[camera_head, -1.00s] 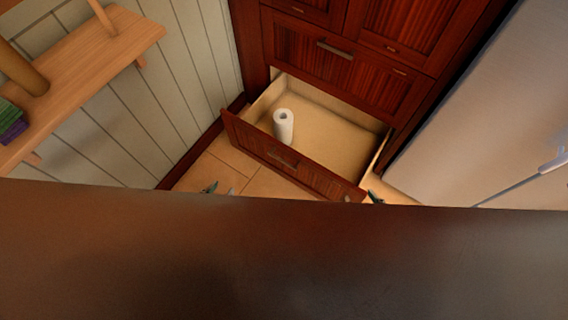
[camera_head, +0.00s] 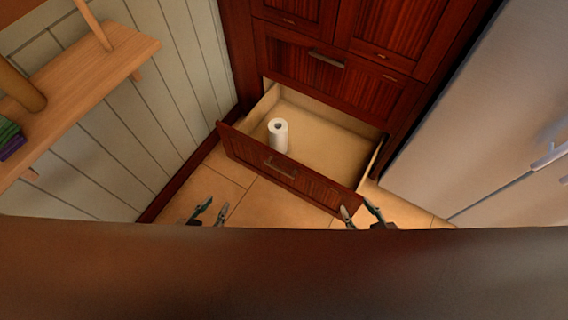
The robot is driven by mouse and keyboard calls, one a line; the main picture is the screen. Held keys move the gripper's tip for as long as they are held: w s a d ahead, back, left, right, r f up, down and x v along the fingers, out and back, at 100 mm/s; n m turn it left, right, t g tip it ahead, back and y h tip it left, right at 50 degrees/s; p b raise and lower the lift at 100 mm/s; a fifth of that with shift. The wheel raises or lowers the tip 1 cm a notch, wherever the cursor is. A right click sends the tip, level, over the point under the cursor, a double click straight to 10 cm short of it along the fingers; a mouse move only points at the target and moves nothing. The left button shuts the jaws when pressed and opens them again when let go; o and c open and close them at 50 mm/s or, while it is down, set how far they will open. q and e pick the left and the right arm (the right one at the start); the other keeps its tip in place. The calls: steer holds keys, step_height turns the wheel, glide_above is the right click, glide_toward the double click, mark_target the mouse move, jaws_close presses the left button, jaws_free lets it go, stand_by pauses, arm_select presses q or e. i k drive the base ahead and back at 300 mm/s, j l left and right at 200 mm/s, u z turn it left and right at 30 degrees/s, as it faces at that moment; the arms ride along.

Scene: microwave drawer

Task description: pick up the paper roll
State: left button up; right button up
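A white paper roll (camera_head: 278,136) stands upright inside the open drawer (camera_head: 325,140), near its front left part. My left gripper (camera_head: 211,212) is low in the picture, in front of the drawer and to the left of the roll. Its fingers are apart with nothing between them. My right gripper (camera_head: 359,212) is at the right front corner of the drawer. Its fingers are spread and empty. I cannot tell if it touches the drawer front. The lower parts of both grippers are hidden behind a dark surface (camera_head: 280,270) across the bottom.
The reddish wooden cabinet (camera_head: 340,75) rises behind the drawer. A grey fridge (camera_head: 475,110) stands on the right. A wooden shelf (camera_head: 100,75) is on the panelled wall at left. Some tiled floor (camera_head: 215,185) shows in front of the drawer.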

mark_target(278, 128)
steer(key=i+u, duration=0.3)
steer(key=u, duration=0.2)
steer(key=i+l+u, duration=0.15)
steer(key=i+u, duration=0.15)
steer(key=u, duration=0.2)
